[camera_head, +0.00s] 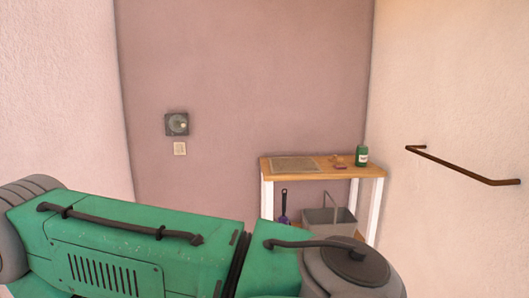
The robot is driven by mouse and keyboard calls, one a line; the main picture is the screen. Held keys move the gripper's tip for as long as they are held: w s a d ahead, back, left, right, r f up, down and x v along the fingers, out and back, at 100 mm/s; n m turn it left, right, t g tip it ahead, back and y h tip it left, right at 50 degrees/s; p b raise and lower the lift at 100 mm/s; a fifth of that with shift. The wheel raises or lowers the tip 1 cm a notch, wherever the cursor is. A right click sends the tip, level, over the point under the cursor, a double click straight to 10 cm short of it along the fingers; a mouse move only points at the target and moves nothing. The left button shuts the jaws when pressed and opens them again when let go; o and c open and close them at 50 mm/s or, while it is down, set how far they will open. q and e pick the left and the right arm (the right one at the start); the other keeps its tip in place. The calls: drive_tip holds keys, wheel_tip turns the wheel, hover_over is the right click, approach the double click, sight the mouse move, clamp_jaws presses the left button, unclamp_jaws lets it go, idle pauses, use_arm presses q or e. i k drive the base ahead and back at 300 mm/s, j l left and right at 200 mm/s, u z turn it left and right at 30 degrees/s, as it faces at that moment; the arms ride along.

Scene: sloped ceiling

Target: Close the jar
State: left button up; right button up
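A small dark green jar (361,157) with a pale label stands upright near the right end of a wooden table top (325,169). At this size I cannot tell whether its top is covered. One or two small reddish-brown items (338,162) lie on the table just left of the jar; they are too small to tell if one is a lid. Neither of my grippers is in view.
A flat board or mat (294,164) covers the table's left part. Below are a grey basket (329,220) with a raised handle and a dark purple tool (284,207). A brown rail (462,165) juts from the right wall. A large green form hides the lower left.

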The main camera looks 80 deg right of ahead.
sight(361, 154)
drive_tip(key=z, duration=3.3)
